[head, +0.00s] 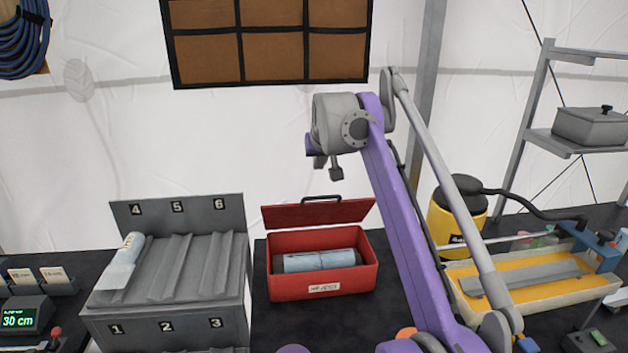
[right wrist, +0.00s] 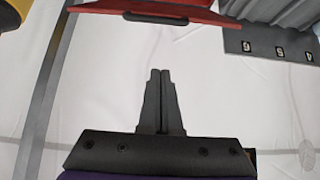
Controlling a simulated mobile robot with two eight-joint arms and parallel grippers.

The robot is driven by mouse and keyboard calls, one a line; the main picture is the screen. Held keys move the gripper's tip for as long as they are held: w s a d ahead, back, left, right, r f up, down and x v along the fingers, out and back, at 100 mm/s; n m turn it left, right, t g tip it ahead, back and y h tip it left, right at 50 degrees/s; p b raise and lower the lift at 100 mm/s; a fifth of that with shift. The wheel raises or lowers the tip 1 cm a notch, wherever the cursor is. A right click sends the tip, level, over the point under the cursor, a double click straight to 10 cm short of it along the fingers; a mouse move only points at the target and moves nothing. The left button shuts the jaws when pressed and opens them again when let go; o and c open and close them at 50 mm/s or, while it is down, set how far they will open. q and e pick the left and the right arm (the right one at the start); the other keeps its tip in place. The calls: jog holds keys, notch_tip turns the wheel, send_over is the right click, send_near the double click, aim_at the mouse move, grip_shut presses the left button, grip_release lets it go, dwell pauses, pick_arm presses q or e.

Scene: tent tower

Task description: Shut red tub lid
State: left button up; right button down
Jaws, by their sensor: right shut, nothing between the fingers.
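The red tub (head: 322,282) stands on the dark table in the middle of the head view, with a roll wrapped in pale blue (head: 318,261) lying inside. Its red lid (head: 318,213) stands raised at the back, with a dark handle on its top edge. The lid also shows at the top of the right wrist view (right wrist: 150,10). My right gripper (head: 328,170) is above and behind the lid, apart from it. Its fingers are together and empty in the right wrist view (right wrist: 160,75). My left gripper is not in view.
A grey numbered rack (head: 170,270) with a pale roll stands left of the tub. On the right are a yellow canister (head: 445,218) and a yellow-lined tray (head: 530,285). A white tent wall (head: 130,140) is behind.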

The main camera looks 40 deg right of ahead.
jog(key=x, duration=1)
jog(key=shift+s, duration=0.1)
jog(key=s+a, duration=0.1)
jog(key=s+f+b, duration=0.1)
jog(key=s, duration=0.1)
jog(key=shift+a, duration=0.35)
jog(key=shift+s+a+f, duration=0.1)
jog(key=shift+s+f, duration=0.05)
jog(key=shift+s, duration=0.05)
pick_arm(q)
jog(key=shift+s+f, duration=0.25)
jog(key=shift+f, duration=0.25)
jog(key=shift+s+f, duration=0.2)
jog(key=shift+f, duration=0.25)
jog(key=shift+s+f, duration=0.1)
pick_arm(e)
jog(key=shift+f, duration=0.15)
